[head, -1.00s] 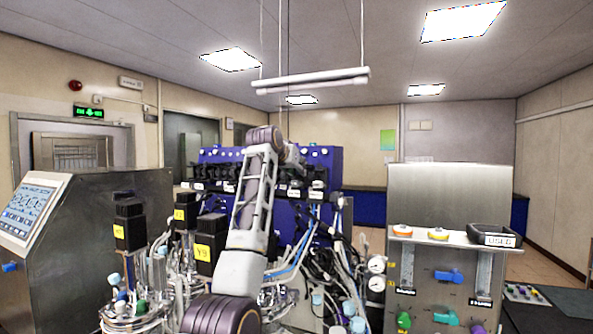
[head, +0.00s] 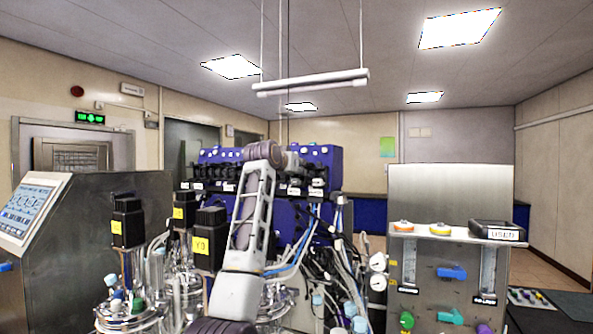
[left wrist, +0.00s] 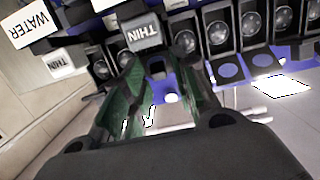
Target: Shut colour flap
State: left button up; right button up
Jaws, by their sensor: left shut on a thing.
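The dark blue pump bank (head: 318,165) stands at the back middle of the head view, with a row of black flaps and white labels. My left arm reaches up to it from the bottom. My left gripper (left wrist: 152,75), with green-lined fingers, is shut on a grey block with a white label (left wrist: 139,36) in the left wrist view. The fingers stand apart with the block between their tips. I cannot tell which flap is the colour flap. Several round dark ports with flaps (left wrist: 218,32) lie beside the fingers. My right gripper is out of view.
Black motors with yellow labels (head: 209,240) and glass vessels stand in front on the left. Tubes and cables (head: 335,245) hang at the middle. A steel panel (head: 450,190) with a black tray (head: 497,231) stands on the right. A WATER label (left wrist: 27,24) shows in the left wrist view.

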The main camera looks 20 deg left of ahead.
pick_arm(q)
jog(key=shift+r, duration=0.1)
jog(key=o, duration=0.7)
jog(key=shift+s+a+r, duration=0.1)
jog(key=shift+s+r, duration=0.15)
jog(key=shift+s, duration=1.75)
jog(key=shift+s+a+r, duration=0.1)
jog(key=shift+s+r, duration=0.2)
jog(key=shift+s, duration=1.65)
jog(key=shift+s+r, duration=0.25)
jog(key=shift+s, duration=1.75)
